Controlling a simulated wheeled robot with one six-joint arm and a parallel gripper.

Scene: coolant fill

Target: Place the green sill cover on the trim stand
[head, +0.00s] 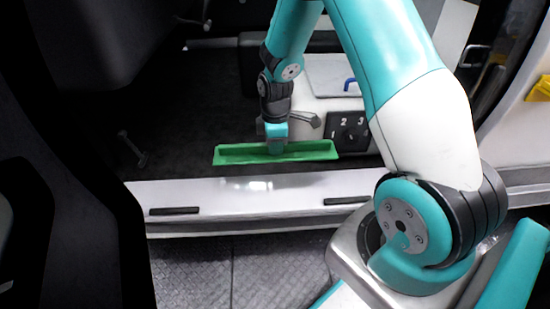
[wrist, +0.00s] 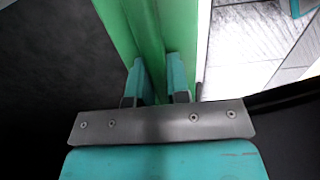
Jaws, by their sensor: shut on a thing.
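The green sill cover (head: 312,150) is a long, shallow green strip with raised edges. In the head view it hangs level just above and behind the white door sill. My gripper (head: 275,146) is above its middle and shut on it. In the wrist view the green sill cover (wrist: 143,30) runs away between the two teal fingers of my gripper (wrist: 160,82), which pinch a raised edge of it. The fingertips are partly hidden in the head view. I cannot make out the trim stand in either view.
The white door sill (head: 250,197) with dark slots runs across the front. Behind it lies a dark floor (head: 190,100). A white box with a numbered dial (head: 352,133) and a grey lever stands right of the gripper.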

